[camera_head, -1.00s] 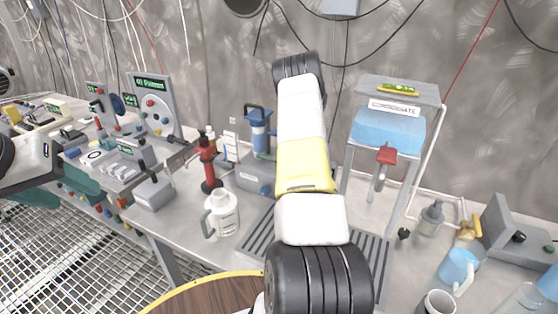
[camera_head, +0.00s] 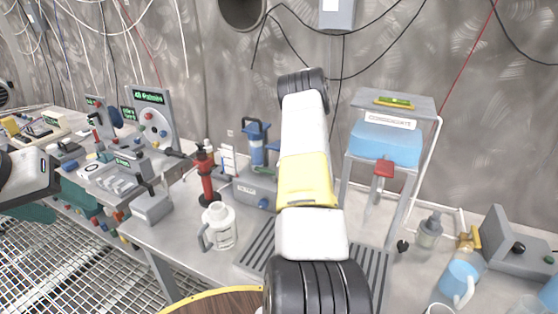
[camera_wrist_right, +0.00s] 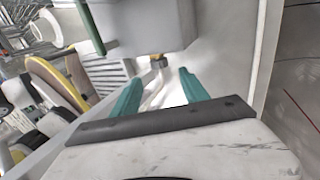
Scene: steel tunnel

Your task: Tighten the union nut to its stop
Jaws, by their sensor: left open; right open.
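In the right wrist view a small brass fitting with a grey nut (camera_wrist_right: 158,63) sits under a grey box, with a pale pipe running down from it. I take this to be the union nut. My right gripper (camera_wrist_right: 160,90) has its two green fingers apart, one on each side of the pipe below the nut. I cannot tell whether either finger touches. In the head view my right arm hides this gripper. My left gripper (camera_head: 60,202) is at the left edge, open, with teal fingers beside the bench, far from the fitting.
A grey stand with a blue container (camera_head: 386,145) is right of my arm. A white jug (camera_head: 220,227), a red cylinder (camera_head: 206,180) and a blue filter (camera_head: 256,150) stand on the bench. A blue mug (camera_head: 459,280) and a brass valve (camera_head: 466,243) are at right.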

